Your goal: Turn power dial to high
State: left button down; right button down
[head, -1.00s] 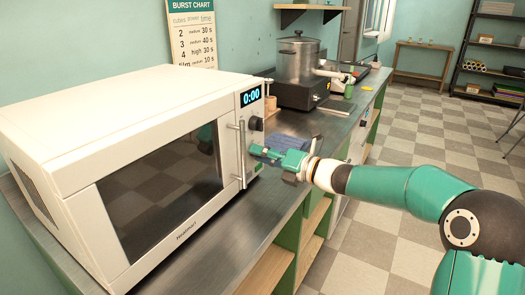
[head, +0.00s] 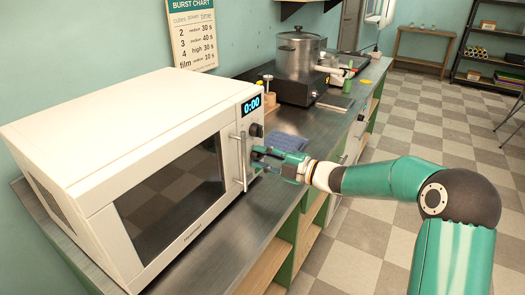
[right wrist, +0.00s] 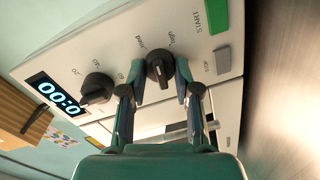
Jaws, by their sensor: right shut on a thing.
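The white microwave (head: 110,120) stands on the counter with its door shut and its display (head: 251,103) reading 0:00. Two dark dials sit on its panel. The upper dial (head: 256,130) is near the display and also shows in the right wrist view (right wrist: 97,88). The lower dial (right wrist: 159,68) has lettering around it that seems to include "High"; I take it as the power dial. My right gripper (right wrist: 160,85) is shut on this lower dial, one finger on each side. In the head view, my right gripper (head: 260,156) hides most of that dial. My left gripper is out of view.
The door handle (head: 241,160) is close beside my right gripper. A green START button (right wrist: 216,15) and a grey button (right wrist: 222,60) lie past the dial. A blue folded cloth (head: 287,141) and a steel pot (head: 298,55) are farther along the counter.

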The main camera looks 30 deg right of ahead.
jog(key=m+p, duration=0.2)
jog(key=m, duration=0.1)
jog(key=m+p, duration=0.1)
jog(key=shift+d+r, duration=0.1)
jog(key=shift+d, duration=0.15)
jog(key=shift+f+m+y+p, duration=0.15)
jog(key=shift+m+p, duration=0.5)
jog(key=shift+m, duration=0.4)
jog(key=shift+f+m+y+p, duration=0.15)
jog(key=shift+m+p, duration=0.45)
jog(key=shift+m, duration=0.45)
jog(key=c, duration=0.8)
grip_release()
jog(key=shift+w, duration=0.15)
jog(key=shift+a, duration=0.1)
jog(key=shift+r, duration=0.1)
